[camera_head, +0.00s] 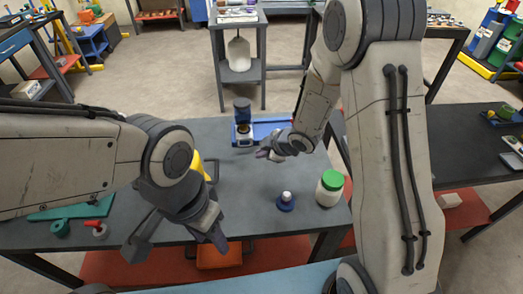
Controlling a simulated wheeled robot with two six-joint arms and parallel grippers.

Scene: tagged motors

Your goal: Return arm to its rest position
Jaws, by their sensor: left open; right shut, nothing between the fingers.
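My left gripper (178,243) is open and empty, pointing down over the near left part of the grey table (245,190), with its two fingers spread apart. My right gripper (264,154) is shut with nothing visible in it, above the table's far middle. A dark blue cylindrical thing, perhaps a motor (242,112), stands upright at the back of the table, left of and behind my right gripper. Any tag on it is too small to make out. A blue flat piece (266,128) lies beside it, partly hidden by my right arm.
A jar with a green lid (330,190) and a small blue piece with a white top (286,203) stand at the table's right. A yellow thing (208,174) is half hidden by my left arm. Teal tools (62,213) and a red-handled item (98,229) lie at left. The table's middle is clear.

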